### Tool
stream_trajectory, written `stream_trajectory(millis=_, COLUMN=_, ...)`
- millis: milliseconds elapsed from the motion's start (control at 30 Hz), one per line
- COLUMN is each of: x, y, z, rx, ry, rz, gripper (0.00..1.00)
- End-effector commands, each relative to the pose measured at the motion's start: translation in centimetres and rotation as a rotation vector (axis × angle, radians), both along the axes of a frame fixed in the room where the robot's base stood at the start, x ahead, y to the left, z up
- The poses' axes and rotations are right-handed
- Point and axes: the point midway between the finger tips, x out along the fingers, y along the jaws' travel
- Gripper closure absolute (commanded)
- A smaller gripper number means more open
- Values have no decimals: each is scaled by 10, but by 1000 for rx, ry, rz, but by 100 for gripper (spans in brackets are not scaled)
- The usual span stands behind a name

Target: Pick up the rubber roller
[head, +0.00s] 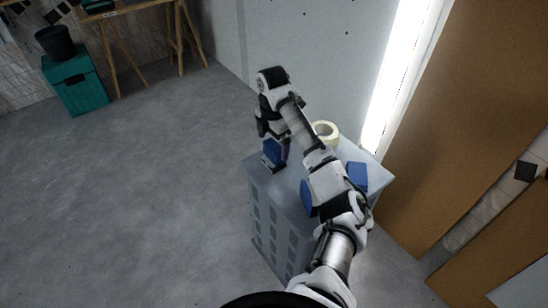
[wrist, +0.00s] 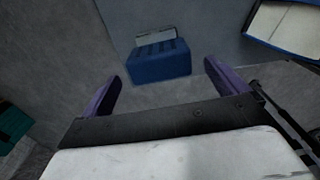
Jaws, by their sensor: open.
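My gripper (wrist: 162,72) is open, with its two purple fingers spread apart. A blue block-like thing (wrist: 158,62) with a ribbed upper edge and a grey strip behind it shows between and beyond the fingertips in the wrist view. It is apart from both fingers. In the head view a blue thing (head: 273,151) stands near the left edge of the grey cabinet top, just below my wrist. I cannot tell for certain that it is the rubber roller. My arm hides part of the cabinet top.
The grey cabinet (head: 279,226) also bears a cream tape roll (head: 326,129), a blue block (head: 357,176) and another blue thing (head: 308,198) partly behind my arm. A wall stands behind. A teal box (head: 80,84) is far left; open floor lies between.

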Motion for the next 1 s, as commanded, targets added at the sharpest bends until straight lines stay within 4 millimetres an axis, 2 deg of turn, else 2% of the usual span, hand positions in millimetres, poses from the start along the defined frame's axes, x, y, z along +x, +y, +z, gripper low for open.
stream_trajectory(millis=267, x=1, y=-2, z=-21, rx=1, ry=-1, rz=-2, gripper=2)
stream_trajectory(millis=533, x=2, y=-4, z=-59, rx=0, ry=-1, rz=-3, gripper=2)
stream_trajectory(millis=833, x=2, y=-4, z=-65, rx=1, ry=-3, rz=-1, gripper=2)
stream_trajectory(millis=1000, x=2, y=-4, z=-65, rx=1, ry=-3, rz=-1, gripper=23)
